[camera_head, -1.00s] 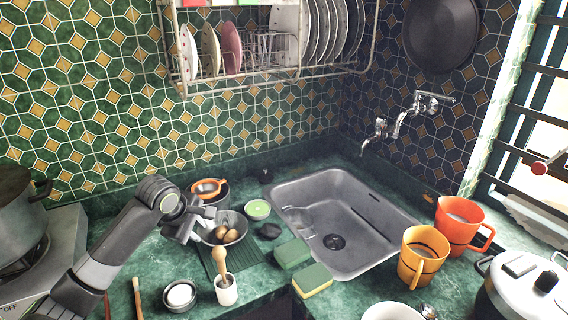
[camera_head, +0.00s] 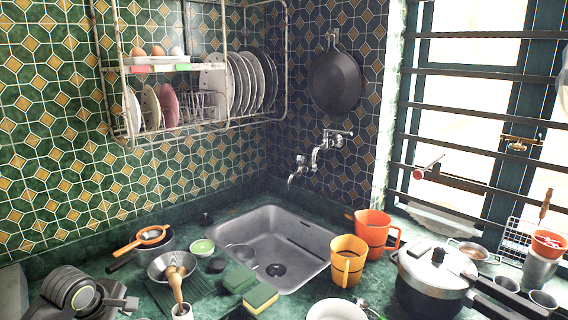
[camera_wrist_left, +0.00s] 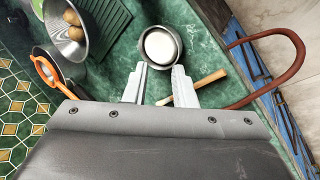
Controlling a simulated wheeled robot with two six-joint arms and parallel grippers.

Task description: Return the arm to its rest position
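My left arm is folded low at the left edge of the head view, with its gripper (camera_head: 122,302) close above the green counter. In the left wrist view its two pale fingers (camera_wrist_left: 163,72) stand apart with nothing between them, so it is open and empty. Beyond the fingertips lies a small metal bowl with white contents (camera_wrist_left: 160,48). A wooden-handled tool (camera_wrist_left: 200,88) lies on the counter beside the right finger. My right arm and gripper are not in view.
Further right are the sink (camera_head: 305,235), sponges (camera_head: 260,297), yellow (camera_head: 347,262) and orange (camera_head: 374,232) mugs and a pressure cooker (camera_head: 430,275).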

